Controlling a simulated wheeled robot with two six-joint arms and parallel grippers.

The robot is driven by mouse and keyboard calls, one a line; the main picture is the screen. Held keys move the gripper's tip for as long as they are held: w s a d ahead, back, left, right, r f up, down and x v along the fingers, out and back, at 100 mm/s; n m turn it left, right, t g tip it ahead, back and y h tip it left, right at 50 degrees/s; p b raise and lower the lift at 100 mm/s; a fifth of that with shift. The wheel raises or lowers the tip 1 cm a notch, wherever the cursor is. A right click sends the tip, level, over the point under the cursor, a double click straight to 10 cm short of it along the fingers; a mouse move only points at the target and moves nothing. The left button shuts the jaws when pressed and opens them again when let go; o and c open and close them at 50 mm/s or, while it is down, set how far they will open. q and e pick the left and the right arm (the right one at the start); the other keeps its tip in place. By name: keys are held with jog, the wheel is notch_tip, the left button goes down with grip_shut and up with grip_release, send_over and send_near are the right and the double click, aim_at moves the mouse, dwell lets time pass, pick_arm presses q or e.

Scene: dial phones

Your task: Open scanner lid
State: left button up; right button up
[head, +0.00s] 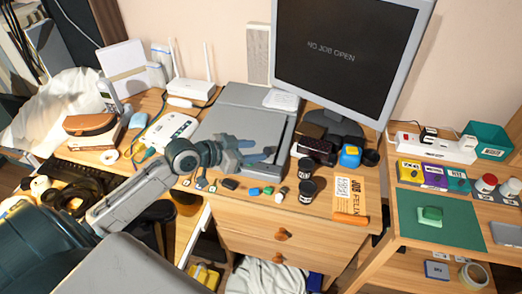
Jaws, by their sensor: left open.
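The grey flatbed scanner (236,118) sits on the desk left of the monitor stand. Its broad grey lid looks flat and down. My left gripper (268,153) is open, with its fingers over the scanner's front part. The gripper and wrist hide some of the scanner's front edge. I cannot tell whether the fingers touch the lid. My right gripper is not in view.
The monitor (345,50) stands behind and right of the scanner. A white router (191,89) and a white device (172,130) are to the left. Dark cups (306,190) and small coloured items crowd the desk front. An orange packet (350,200) lies at right.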

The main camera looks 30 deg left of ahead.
aim_at(267, 149)
pick_arm(q)
jog(key=shift+x, duration=1.7)
jog(key=shift+c, duration=0.2)
grip_shut()
